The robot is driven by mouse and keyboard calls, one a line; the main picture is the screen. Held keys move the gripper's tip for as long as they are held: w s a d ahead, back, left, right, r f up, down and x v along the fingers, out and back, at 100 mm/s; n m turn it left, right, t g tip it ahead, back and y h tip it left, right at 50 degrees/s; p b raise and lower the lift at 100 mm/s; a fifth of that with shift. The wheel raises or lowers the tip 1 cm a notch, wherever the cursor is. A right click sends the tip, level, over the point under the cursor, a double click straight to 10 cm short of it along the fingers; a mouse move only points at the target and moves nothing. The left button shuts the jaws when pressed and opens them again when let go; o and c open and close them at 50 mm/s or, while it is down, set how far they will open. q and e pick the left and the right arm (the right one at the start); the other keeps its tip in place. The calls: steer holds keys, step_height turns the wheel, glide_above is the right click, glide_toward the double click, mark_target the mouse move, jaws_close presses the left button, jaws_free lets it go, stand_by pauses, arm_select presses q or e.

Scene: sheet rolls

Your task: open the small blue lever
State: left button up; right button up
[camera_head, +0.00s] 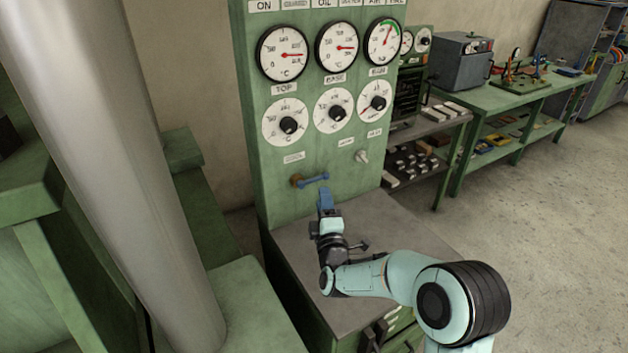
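The small blue lever (314,180) sits low on the front of the green gauge panel (270,160). It points right from a brass-coloured fitting (296,181) and lies close to horizontal. My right gripper (325,192) is just below the lever, with its blue fingers pointing up towards it. A narrow gap seems to show between fingertips and lever, but I cannot tell the distance in depth. The fingers overlap from this angle, so their opening is unclear. My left gripper is not in view.
A grey-topped cabinet (390,235) stands under my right forearm. The panel carries gauges (283,53), dials (285,123) and a small pale switch (362,156). A thick metal column (110,150) and green machine parts fill the left. Open floor (560,200) lies right.

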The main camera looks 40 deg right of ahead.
mark_target(314, 180)
step_height(314, 180, down, 5)
steer(key=b, duration=0.3)
arm_select(q)
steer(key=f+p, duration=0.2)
steer(key=p, duration=0.1)
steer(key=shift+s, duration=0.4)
arm_select(e)
steer(key=x, duration=1.2)
steer(key=shift+w+d, duration=0.15)
steer(key=shift+d, duration=0.25)
jaws_close()
